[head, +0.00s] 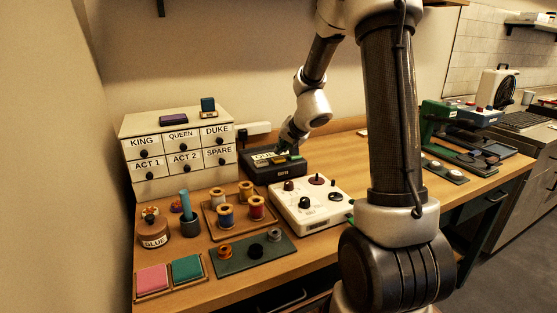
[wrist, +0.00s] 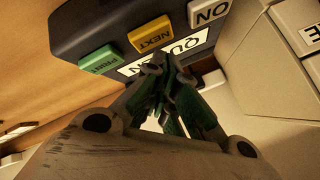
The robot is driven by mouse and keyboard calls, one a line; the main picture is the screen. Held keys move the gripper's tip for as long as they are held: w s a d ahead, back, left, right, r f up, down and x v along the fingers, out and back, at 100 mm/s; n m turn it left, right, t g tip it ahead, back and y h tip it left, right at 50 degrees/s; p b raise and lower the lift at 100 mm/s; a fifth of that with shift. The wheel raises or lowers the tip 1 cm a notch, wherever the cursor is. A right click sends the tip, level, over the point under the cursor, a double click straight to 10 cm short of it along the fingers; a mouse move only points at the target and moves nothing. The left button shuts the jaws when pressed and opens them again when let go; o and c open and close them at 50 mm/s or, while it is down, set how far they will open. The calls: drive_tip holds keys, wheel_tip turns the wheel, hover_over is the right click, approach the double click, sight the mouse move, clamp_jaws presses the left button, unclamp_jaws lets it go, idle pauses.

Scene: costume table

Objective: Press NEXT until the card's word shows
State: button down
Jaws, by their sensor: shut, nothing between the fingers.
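The dark label maker (head: 275,170) stands on the table beside the drawer cabinet. In the wrist view it shows a yellow NEXT button (wrist: 150,35), a green button (wrist: 101,60) partly cut in lettering, and a pale ON button (wrist: 209,11). Its white display (wrist: 188,47) starts with "QU"; my fingers cover part of the word, and an N shows at one end. My gripper (wrist: 160,62) is shut and empty, its tips close to the NEXT button and over the display. I cannot tell whether they touch. In the head view my gripper (head: 286,146) is above the label maker. I cannot pick out a card.
The white drawer cabinet (head: 165,126) has labels such as KING and QUEEN. A white control box (head: 310,212) with knobs sits in front of the label maker. Thread spools in a wooden tray (head: 211,217) and a glue pot (head: 153,232) stand to the left.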

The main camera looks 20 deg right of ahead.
sight(281, 158)
drive_tip(key=shift+f, duration=0.2)
drive_tip(key=shift+f, duration=0.25)
drive_tip(key=shift+f, duration=0.45)
idle(0.7)
drive_tip(key=shift+r, duration=0.9)
drive_tip(key=shift+r, duration=2.5)
